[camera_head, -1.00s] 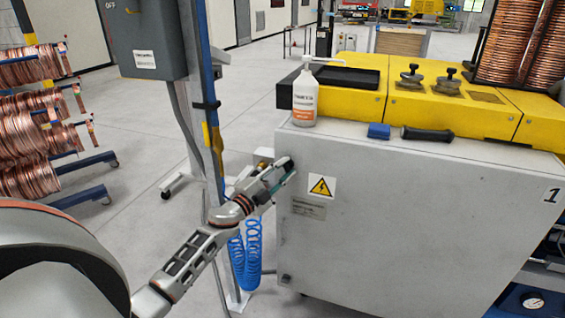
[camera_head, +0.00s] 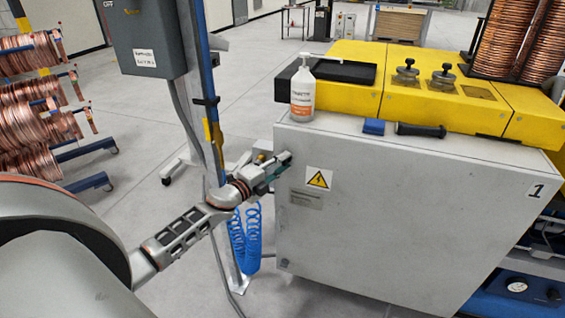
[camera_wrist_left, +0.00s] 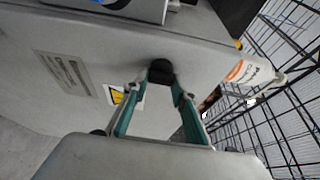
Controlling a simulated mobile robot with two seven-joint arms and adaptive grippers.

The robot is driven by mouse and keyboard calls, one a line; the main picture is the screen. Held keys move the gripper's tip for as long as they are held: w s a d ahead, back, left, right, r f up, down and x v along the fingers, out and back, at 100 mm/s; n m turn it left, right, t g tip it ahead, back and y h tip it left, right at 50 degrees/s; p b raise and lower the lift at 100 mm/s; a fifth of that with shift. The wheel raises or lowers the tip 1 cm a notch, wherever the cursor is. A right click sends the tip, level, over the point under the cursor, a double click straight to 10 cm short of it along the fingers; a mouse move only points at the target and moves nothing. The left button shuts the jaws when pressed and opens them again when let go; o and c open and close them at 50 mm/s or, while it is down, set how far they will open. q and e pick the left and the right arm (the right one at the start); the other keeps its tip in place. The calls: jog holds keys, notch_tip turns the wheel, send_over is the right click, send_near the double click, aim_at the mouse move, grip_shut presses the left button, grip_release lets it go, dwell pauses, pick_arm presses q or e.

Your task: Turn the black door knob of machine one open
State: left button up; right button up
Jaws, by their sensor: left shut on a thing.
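Machine one is a grey cabinet (camera_head: 400,215) with a yellow top and the number 1 on its front. Its black door knob (camera_wrist_left: 161,72) shows in the left wrist view, on the grey door between my gripper's fingers. My left gripper (camera_wrist_left: 158,88) is shut on the knob, with one teal-padded finger on each side of it. In the head view my left gripper (camera_head: 277,170) is at the upper left edge of the door and hides most of the knob. My right gripper is not in view.
A white pump bottle (camera_head: 302,97), a blue block (camera_head: 374,127) and a black handle-shaped object (camera_head: 420,131) are on the cabinet top. A blue coiled hose (camera_head: 244,240) and a post stand left of the cabinet. Copper coils (camera_head: 32,120) are at the far left.

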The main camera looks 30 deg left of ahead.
pick_arm(q)
jog(key=o, duration=1.1)
jog(key=s+a, duration=0.2)
jog(key=s, duration=0.9)
jog(key=shift+s, duration=0.4)
jog(key=s+d+f+n+g, duration=0.7)
jog(key=s+d+f+n, duration=0.9)
jog(key=s+d+f, duration=0.7)
notch_tip(320, 180, down, 3)
jog(key=shift+s+r+y, duration=0.2)
jog(key=shift+s+y, duration=0.05)
jog(key=shift+y, duration=0.15)
